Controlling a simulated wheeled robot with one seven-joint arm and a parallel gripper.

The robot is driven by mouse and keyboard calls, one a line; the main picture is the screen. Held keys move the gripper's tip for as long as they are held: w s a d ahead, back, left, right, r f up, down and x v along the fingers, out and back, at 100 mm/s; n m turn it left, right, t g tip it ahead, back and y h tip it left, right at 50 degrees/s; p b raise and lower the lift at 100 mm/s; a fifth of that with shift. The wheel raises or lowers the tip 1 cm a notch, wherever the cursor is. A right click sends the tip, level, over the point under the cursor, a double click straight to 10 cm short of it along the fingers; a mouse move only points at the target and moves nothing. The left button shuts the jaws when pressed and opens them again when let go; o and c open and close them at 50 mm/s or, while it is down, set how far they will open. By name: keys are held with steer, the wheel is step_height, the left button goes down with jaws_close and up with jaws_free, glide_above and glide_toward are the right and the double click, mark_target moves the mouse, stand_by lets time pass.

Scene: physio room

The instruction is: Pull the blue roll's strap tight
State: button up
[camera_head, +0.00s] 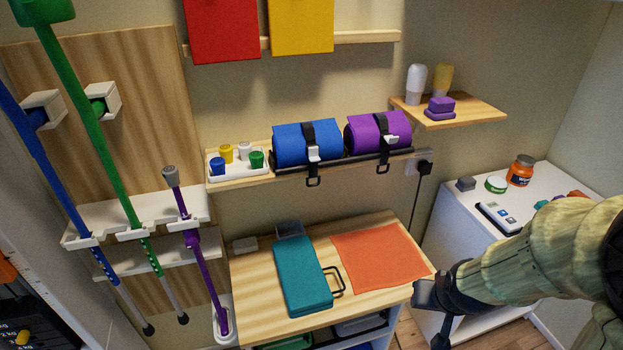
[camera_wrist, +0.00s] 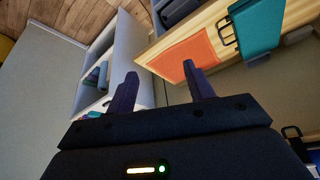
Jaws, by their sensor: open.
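The blue roll (camera_head: 306,143) lies on the wall shelf, left of a purple roll (camera_head: 376,131). A black strap (camera_head: 308,133) goes around its middle, with a pale buckle (camera_head: 314,153) at the front. I cannot tell how tight the strap is. My gripper (camera_head: 432,318) is at the lower right, in front of the wooden table's right corner, well below and right of the blue roll. In the wrist view my gripper (camera_wrist: 160,90) is open, with nothing between its fingers. The blue roll's strap is not clearly seen there.
A wooden table (camera_head: 260,313) holds a teal case (camera_head: 303,276) with a black handle and an orange cloth (camera_head: 380,257). A white cabinet (camera_head: 450,215) with small items stands at right. Coloured poles (camera_head: 95,150) rack at left. Space before the shelf is clear.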

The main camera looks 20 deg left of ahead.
steer(key=w+a+r+n+t+y+p, duration=0.1)
steer(key=w+a+r+n+t+y, duration=0.15)
steer(key=w+a+t, duration=0.4)
steer(key=w+a+r+n+t+y+p, duration=0.1)
steer(key=w+a+y+p, duration=0.2)
steer(key=a, duration=0.7)
steer(key=a+r+t+y, duration=0.2)
steer(key=a+r+y, duration=0.1)
steer(key=a, duration=0.4)
steer(key=shift+t, duration=0.35)
steer(key=shift+a, duration=0.1)
